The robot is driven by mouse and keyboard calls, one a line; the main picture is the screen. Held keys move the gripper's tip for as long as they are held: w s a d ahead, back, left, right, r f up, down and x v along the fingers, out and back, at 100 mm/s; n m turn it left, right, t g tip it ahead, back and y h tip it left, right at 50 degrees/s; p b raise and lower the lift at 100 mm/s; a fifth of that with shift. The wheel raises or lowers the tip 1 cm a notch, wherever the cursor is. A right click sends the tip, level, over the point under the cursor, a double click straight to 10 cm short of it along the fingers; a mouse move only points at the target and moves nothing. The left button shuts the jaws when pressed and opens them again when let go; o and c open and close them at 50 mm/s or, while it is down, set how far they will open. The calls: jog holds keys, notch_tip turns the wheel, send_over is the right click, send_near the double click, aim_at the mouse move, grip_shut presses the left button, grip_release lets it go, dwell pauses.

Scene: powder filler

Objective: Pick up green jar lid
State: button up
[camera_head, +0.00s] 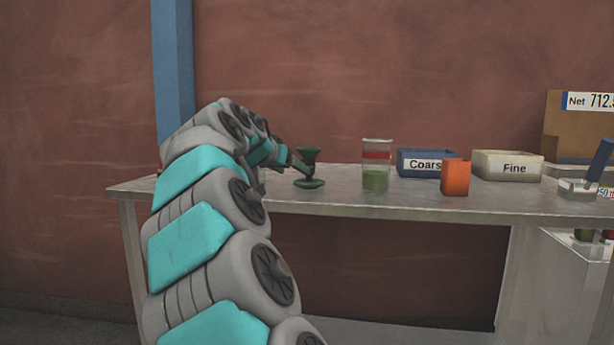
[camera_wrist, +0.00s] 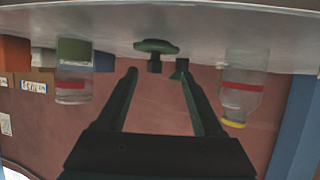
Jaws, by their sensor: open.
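The green jar lid (camera_head: 309,183) is a flat disc with a knob, lying on the table near its left end. It also shows in the upside-down wrist view (camera_wrist: 155,46), top centre, with its knob pointing down in the picture. My gripper (camera_head: 297,168) is open and empty, close to the lid and apart from it as far as I can see. In the wrist view my gripper's fingers (camera_wrist: 156,75) are spread and point towards the lid, with its knob between their tips in the picture.
A clear jar with green powder and a red band (camera_head: 376,178) stands right of the lid. Beyond are a blue Coarse bin (camera_head: 428,165), an orange block (camera_head: 455,177) and a white Fine bin (camera_head: 512,167). A clear bottle (camera_wrist: 243,85) shows at right in the wrist view.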

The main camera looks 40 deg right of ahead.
aim_at(309, 181)
jog(key=shift+w+d+r+m+g+h, duration=0.1)
jog(key=shift+w+d+m+g+h, duration=0.15)
jog(key=shift+d, duration=0.35)
jog(key=shift+w+d+r+m+g+h, duration=0.15)
jog(key=shift+d+m, duration=0.2)
jog(key=shift+d, duration=0.25)
jog(key=shift+p+x, duration=0.5)
jog(key=shift+x, duration=3.3)
jog(key=shift+w, duration=0.15)
jog(key=shift+c, duration=0.3)
grip_shut()
jog(key=shift+r, duration=0.1)
